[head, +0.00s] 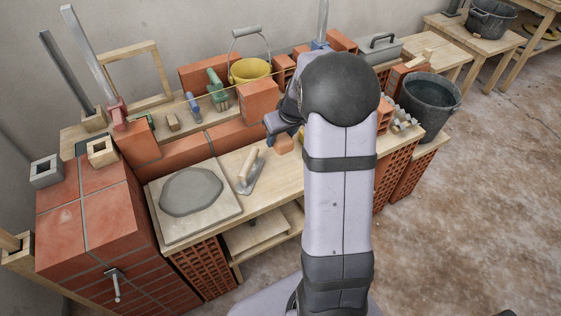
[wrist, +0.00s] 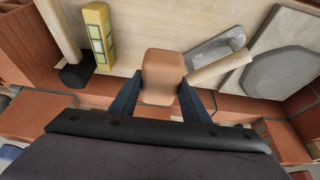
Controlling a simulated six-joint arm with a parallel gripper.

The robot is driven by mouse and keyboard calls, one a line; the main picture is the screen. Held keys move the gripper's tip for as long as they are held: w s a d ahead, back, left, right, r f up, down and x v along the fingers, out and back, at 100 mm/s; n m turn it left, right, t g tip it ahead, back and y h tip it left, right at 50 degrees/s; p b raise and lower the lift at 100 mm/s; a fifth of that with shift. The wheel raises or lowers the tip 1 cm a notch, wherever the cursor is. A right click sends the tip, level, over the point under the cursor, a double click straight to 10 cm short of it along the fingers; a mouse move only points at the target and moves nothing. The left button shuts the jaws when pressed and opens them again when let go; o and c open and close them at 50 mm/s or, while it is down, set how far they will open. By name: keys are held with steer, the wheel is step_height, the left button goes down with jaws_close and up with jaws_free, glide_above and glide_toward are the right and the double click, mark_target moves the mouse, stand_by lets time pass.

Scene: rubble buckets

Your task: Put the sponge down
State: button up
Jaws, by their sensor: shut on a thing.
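The sponge (wrist: 163,72), a tan-orange block with rounded corners, is between the two dark blue fingers of my gripper (wrist: 160,98) in the wrist view. The fingers are shut on its sides. In the head view the sponge (head: 284,145) shows just below my gripper (head: 280,128), partly hidden by my arm. It is over the wooden bench top (head: 212,237), near the low brick course; I cannot tell whether it touches the wood.
A trowel (wrist: 215,48) lies beside the sponge, with a mortar board (head: 178,232) beyond it. On the other side are a yellow level (wrist: 98,35) and a black-headed mallet (wrist: 77,75). A yellow bucket (head: 249,71) stands behind. Bare wood surrounds the sponge's far end.

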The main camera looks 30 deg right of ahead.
steer(key=shift+f+b, duration=0.85)
steer(key=shift+f, duration=3.8)
steer(key=shift+f+b, duration=0.2)
steer(key=shift+b, duration=0.1)
steer(key=o, duration=1.1)
steer(key=shift+r, duration=0.1)
steer(key=shift+r+p, duration=0.15)
steer(key=shift+p, duration=0.15)
